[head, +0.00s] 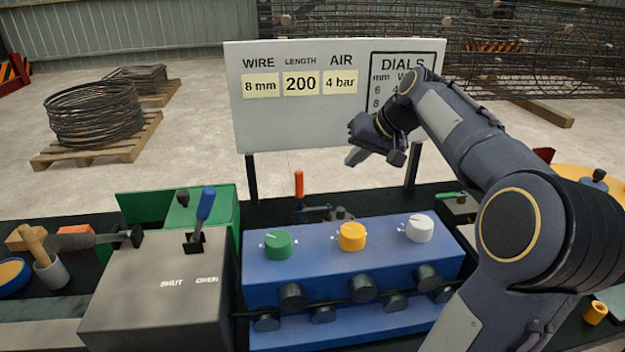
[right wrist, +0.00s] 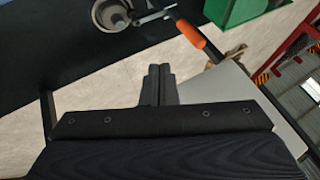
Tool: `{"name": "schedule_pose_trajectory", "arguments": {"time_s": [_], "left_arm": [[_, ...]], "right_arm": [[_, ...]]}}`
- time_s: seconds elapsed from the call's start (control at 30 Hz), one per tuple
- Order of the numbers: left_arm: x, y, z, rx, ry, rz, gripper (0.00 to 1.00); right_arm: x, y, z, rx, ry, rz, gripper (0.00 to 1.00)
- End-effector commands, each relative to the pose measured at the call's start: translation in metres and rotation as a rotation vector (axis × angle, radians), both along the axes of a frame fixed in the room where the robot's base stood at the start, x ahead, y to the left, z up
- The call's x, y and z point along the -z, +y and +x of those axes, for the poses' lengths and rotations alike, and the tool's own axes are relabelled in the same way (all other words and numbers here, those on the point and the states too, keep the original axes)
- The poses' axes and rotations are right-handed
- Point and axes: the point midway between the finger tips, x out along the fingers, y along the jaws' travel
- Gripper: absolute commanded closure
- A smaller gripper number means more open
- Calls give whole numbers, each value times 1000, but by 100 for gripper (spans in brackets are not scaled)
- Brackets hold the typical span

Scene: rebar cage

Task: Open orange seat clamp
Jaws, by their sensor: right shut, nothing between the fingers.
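The orange-handled clamp (head: 299,184) stands behind the blue dial block, its handle upright. Metal parts of its base show low beside a round grey piece. In the right wrist view the orange handle (right wrist: 187,32) is at the upper middle, on a dark bar, beyond my fingertips. My right gripper (head: 355,157) is shut and empty, in front of the white board, to the right of the handle and apart from it. Its closed fingers also show in the right wrist view (right wrist: 158,82). My left gripper is in neither view.
A blue block (head: 310,263) with green, yellow and white dials stands in front of the clamp. A grey box (head: 150,300) marked SHUT and OPEN has a blue lever (head: 205,204). A white sign board (head: 290,120) stands behind.

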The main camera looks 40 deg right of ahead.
Motion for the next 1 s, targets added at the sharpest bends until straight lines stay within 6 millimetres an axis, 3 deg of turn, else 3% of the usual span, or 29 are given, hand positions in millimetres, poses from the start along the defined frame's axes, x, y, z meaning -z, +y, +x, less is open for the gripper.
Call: {"name": "schedule_pose_trajectory", "arguments": {"time_s": [0.23, 0.63, 0.8, 1.0], "left_arm": [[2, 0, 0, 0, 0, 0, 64], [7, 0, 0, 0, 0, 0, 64], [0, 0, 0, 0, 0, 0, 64], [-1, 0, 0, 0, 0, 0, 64]], "right_arm": [[15, 3, 10, -1, 2, 1, 100], [82, 13, 59, -2, 3, 2, 100], [79, 32, 76, -4, -1, -1, 100], [80, 42, 84, -2, 0, 1, 100]]}}
